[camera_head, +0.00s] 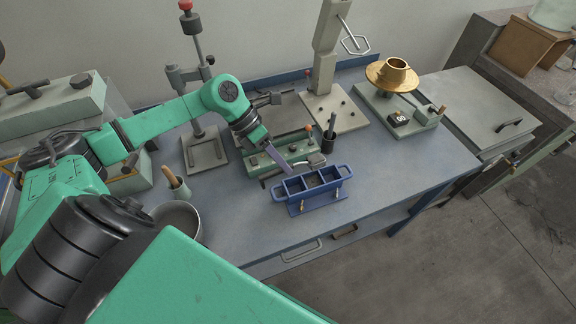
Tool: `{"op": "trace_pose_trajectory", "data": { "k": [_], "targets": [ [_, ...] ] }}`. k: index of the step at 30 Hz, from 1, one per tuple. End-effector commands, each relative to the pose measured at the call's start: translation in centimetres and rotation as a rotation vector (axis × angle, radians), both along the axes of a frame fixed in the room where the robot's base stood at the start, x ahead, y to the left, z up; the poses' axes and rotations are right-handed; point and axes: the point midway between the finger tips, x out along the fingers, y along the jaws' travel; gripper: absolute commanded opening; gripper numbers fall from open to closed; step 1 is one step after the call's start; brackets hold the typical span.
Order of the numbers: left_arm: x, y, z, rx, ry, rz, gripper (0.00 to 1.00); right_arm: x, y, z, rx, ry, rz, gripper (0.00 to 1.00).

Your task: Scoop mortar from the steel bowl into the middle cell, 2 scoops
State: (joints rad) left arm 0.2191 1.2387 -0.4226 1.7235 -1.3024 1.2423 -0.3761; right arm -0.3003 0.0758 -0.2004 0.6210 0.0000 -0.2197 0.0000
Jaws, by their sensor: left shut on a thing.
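The blue three-cell mould (333,193) sits near the front edge of the bench, its cells open upward. Its middle cell (314,180) is in view, but its contents are too small to tell. The steel bowl (178,222) stands to the left, partly hidden by my arm. My left gripper (276,158) reaches in from the left and is shut on what looks like a scoop (315,160). The scoop's head shows just behind the mould's back edge. I cannot tell whether it holds mortar. My right gripper is not in view.
A holder with a wooden-handled tool (179,190) stands behind the bowl. A green-grey device (290,152) and a tall press (325,95) stand behind the mould. The bench right of the mould is clear.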

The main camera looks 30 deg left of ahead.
Motion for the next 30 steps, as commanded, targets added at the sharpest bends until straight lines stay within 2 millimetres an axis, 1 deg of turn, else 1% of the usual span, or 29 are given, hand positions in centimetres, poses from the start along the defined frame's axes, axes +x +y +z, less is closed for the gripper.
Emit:
{"op": "trace_pose_trajectory", "data": {
  "k": [1,4,15,21,25,30],
  "targets": [
    [0.3,0.1,-1.5,-0.057,0.037,0.005,0.00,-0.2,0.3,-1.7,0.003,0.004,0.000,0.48],
    [0.6,0.4,-2.6,-0.169,0.113,0.002,0.00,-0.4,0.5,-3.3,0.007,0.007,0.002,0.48],
    [0.9,1.0,-4.2,-0.425,0.299,-0.004,0.00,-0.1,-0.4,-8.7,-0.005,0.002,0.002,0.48],
    [1.1,1.3,-5.0,-0.555,0.391,-0.007,0.00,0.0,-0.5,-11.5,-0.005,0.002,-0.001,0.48],
    [1.1,1.4,-5.0,-0.616,0.436,-0.007,0.00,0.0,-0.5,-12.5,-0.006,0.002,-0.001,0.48],
    [1.1,1.5,-4.8,-0.643,0.455,-0.008,0.00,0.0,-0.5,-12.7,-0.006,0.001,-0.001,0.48]
  ]
}}
